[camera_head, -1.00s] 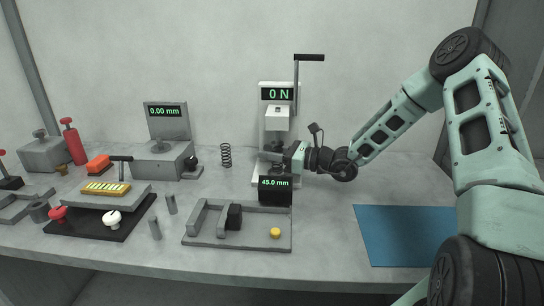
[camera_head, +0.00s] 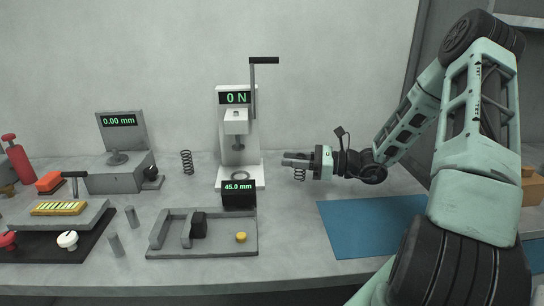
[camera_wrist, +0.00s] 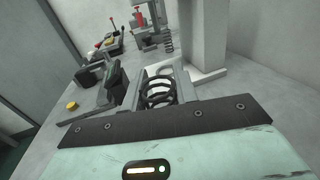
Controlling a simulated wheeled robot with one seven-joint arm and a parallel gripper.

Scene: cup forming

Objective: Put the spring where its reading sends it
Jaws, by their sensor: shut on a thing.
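My gripper (camera_head: 296,161) is shut on a dark coil spring (camera_head: 299,174), which hangs below the fingers just right of the press (camera_head: 236,124). In the wrist view the held spring (camera_wrist: 158,93) shows between the fingers. The press reads 0 N on its green display, and its plate looks empty. A second dark spring (camera_head: 187,162) stands on the table left of the press. A display in front of the press (camera_head: 238,188) reads 45.0 mm. The blue mat (camera_head: 370,226) lies bare at the right.
A grey fixture (camera_head: 205,248) with a black block and yellow button lies at the front. Two small grey pins stand to its left. A gauge (camera_head: 119,121) reading 0.00 mm stands farther left. An orange-brown box (camera_head: 533,188) is at the far right.

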